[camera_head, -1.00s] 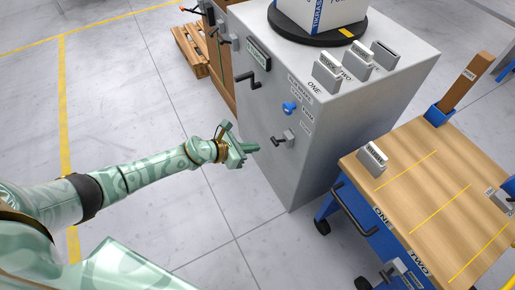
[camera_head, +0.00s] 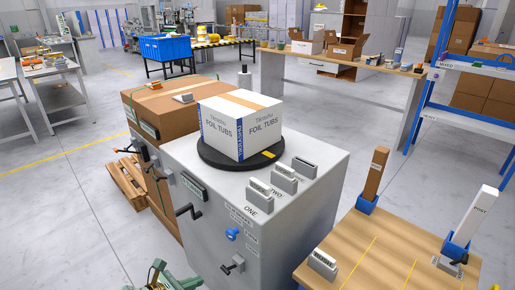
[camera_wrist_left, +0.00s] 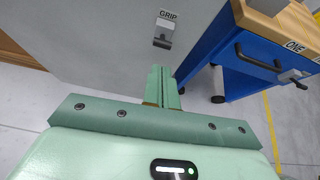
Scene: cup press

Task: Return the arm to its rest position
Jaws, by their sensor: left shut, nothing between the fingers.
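My left gripper (camera_head: 165,276) shows at the bottom edge of the head view, in front of the grey machine cabinet (camera_head: 300,230), with most of its arm out of frame. In the left wrist view its green fingers (camera_wrist_left: 162,88) are together and empty, apart from the cabinet. A GRIP-labelled handle (camera_wrist_left: 163,34) on the cabinet side shows above the fingertips. My right gripper is not in view.
A FOIL TUBS box (camera_head: 240,125) sits on a round black plate on the cabinet. A crank handle (camera_head: 188,211) and a blue knob (camera_head: 232,235) stick out of its front. A wooden-topped cart (camera_head: 375,250) stands at the right.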

